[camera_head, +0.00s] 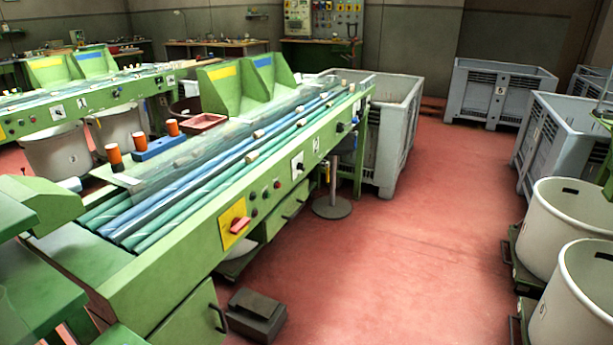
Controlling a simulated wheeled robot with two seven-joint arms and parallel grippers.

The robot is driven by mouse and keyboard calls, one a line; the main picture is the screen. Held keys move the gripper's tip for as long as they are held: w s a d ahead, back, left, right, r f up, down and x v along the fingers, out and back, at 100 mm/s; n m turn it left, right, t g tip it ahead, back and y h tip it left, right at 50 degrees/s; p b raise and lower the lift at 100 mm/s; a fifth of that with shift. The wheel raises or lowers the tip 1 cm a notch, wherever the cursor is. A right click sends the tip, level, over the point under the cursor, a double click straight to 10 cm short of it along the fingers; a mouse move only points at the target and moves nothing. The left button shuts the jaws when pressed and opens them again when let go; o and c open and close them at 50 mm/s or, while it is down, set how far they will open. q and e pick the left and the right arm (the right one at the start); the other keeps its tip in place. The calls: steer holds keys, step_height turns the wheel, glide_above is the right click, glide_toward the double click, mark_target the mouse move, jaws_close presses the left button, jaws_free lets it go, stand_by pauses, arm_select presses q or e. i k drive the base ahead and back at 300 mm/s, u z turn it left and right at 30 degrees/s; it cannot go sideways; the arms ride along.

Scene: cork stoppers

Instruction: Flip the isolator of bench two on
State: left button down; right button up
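The near green bench (165,280) runs diagonally from the lower left to the upper middle. A white plate (316,144) on its front panel carries a mark that looks like a 2. Nearer me on the same panel is a yellow plate (228,218) with a red handle (240,226), which looks like the isolator. The handle appears to lie roughly sideways; its on or off setting is not readable. A white plate with a black rotary knob (298,166) sits farther along, with several small buttons between. Neither of my grippers shows in the view.
A dark pedal box (257,314) is on the floor below the panel. A round-based stool (332,207) stands against the bench farther along. Grey crates (398,135) stand behind, and pale tubs (565,230) line the right. The red floor between is clear.

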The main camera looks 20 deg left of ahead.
mark_target(238, 224)
steer(key=u, duration=0.2)
steer(key=i, duration=1.3)
steer(key=u, duration=0.3)
